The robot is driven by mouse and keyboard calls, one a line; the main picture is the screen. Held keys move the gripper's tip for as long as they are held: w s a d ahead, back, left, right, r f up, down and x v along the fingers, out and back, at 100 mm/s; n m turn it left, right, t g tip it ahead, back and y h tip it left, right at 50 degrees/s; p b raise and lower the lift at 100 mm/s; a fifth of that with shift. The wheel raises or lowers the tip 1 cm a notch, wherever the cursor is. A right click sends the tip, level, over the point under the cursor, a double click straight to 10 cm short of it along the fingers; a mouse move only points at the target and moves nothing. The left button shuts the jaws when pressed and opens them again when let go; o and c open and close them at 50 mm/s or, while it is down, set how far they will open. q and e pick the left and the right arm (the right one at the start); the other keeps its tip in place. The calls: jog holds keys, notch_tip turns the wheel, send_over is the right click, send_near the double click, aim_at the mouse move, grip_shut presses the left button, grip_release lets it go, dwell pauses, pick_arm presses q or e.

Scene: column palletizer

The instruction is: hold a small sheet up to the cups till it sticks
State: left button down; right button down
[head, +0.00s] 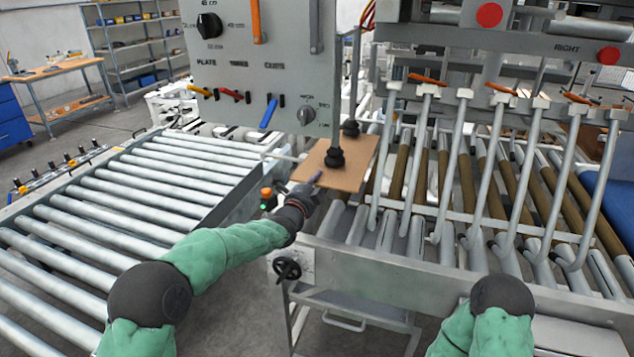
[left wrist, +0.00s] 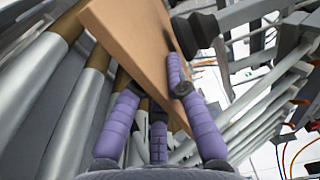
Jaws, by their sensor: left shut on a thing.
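A small brown sheet (head: 337,166) is held out level below the control panel. It also shows large in the left wrist view (left wrist: 135,38). My left gripper (head: 312,183) is shut on its near left edge. Its purple fingers (left wrist: 160,115) show in the left wrist view. Two black suction cups hang from rods over the sheet. The near cup (head: 334,158) appears to touch the top face, and the far cup (head: 351,129) is at the far edge. Whether they grip the sheet cannot be told. My right gripper is out of view.
A grey control panel (head: 262,85) with levers and knobs stands behind the sheet. A roller conveyor (head: 150,185) lies left. Bent metal bars (head: 490,170) rise over rollers at right. A handwheel (head: 287,268) sits on the near frame.

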pick_arm(q)
jog(key=shift+r, duration=0.6)
dwell(0.4)
jog(key=c, duration=1.2)
grip_release()
jog(key=shift+f, duration=0.15)
